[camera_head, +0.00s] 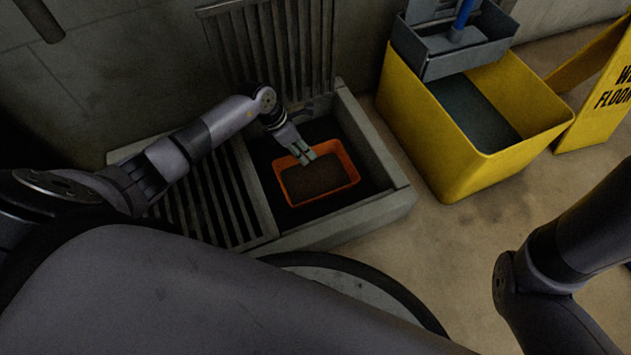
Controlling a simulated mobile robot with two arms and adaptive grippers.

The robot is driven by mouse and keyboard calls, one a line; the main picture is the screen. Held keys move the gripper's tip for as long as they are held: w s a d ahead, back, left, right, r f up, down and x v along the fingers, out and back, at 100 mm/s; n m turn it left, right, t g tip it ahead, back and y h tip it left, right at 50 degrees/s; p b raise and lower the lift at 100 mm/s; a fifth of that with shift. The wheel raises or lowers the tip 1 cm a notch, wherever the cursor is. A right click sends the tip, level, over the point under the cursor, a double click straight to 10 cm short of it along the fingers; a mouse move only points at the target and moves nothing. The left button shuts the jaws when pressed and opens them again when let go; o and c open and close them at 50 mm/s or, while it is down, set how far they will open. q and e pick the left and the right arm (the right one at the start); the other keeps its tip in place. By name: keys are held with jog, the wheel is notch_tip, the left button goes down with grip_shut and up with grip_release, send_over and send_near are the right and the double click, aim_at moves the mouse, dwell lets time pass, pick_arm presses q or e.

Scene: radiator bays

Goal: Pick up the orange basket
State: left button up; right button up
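The orange basket (350,165) is a small open rectangular tub with a dark brown inside. It sits in the dark recess of a grey floor trough beside the wall, near the picture's middle. My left gripper (303,155) reaches down from the left to the basket's far rim. Its fingers are at the rim, close together; I cannot tell whether they grip it or only overlap it in the picture. My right arm comes in at the lower right, and its gripper is out of view.
A grey grate (205,200) covers the trough's left part, and the trough's raised grey rim (368,137) surrounds the recess. A yellow mop bucket (455,165) with a grey wringer (450,50) stands to the right. A yellow wet floor sign (602,100) stands beyond it.

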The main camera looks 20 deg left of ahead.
pick_arm(q)
jog(key=shift+b+x, duration=0.35)
jog(key=shift+x, duration=0.7)
jog(key=shift+r, duration=0.15)
jog(key=shift+c, duration=0.3)
grip_shut()
